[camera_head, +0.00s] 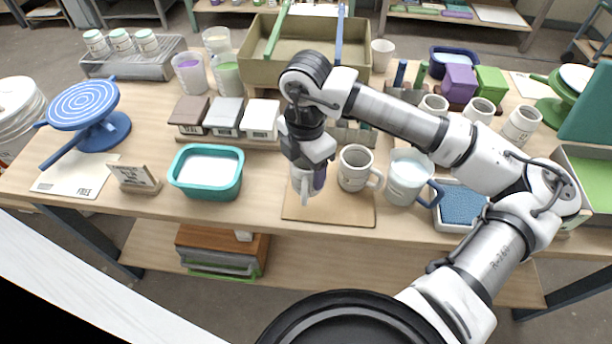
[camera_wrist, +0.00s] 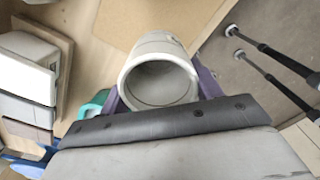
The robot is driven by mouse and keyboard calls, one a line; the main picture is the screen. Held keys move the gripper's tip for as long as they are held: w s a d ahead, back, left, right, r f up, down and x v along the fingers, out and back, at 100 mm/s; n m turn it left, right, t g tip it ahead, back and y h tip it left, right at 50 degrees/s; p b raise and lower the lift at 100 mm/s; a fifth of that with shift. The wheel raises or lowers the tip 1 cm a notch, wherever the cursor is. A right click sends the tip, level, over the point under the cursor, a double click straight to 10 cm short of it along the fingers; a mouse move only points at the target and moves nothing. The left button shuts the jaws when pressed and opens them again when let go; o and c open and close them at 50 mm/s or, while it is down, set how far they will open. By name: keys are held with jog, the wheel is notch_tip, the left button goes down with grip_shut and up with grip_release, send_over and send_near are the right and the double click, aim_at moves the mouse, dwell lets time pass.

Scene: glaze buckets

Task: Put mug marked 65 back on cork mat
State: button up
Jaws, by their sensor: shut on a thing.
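My gripper (camera_head: 314,179) is shut on a pale mug (camera_head: 304,186) over the left part of the cork mat (camera_head: 340,216). The mug's handle points toward the front edge of the table. I cannot tell whether its base touches the mat. In the wrist view the held mug (camera_wrist: 160,72) shows its open, empty mouth between the two purple fingers. No number is readable on it. A second pale mug (camera_head: 354,168) stands upright on the right part of the mat, its handle to the right.
A teal tub (camera_head: 207,188) stands left of the mat. Sample blocks (camera_head: 226,117) sit behind on the left. The table's front edge is close to the mat.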

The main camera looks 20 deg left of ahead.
notch_tip(320, 180, down, 5)
jog(key=shift+r+p, duration=0.1)
jog(key=shift+p, duration=0.3)
jog(key=shift+f, duration=0.25)
jog(key=shift+f+b, duration=0.25)
jog(key=shift+b, duration=0.1)
jog(key=o, duration=1.2)
jog(key=shift+r, duration=0.1)
jog(key=shift+r, duration=0.1)
jog(key=shift+r+p, duration=0.25)
jog(key=shift+p, duration=0.15)
notch_tip(320, 180, up, 12)
jog(key=shift+f+b, duration=0.15)
jog(key=shift+b, duration=1)
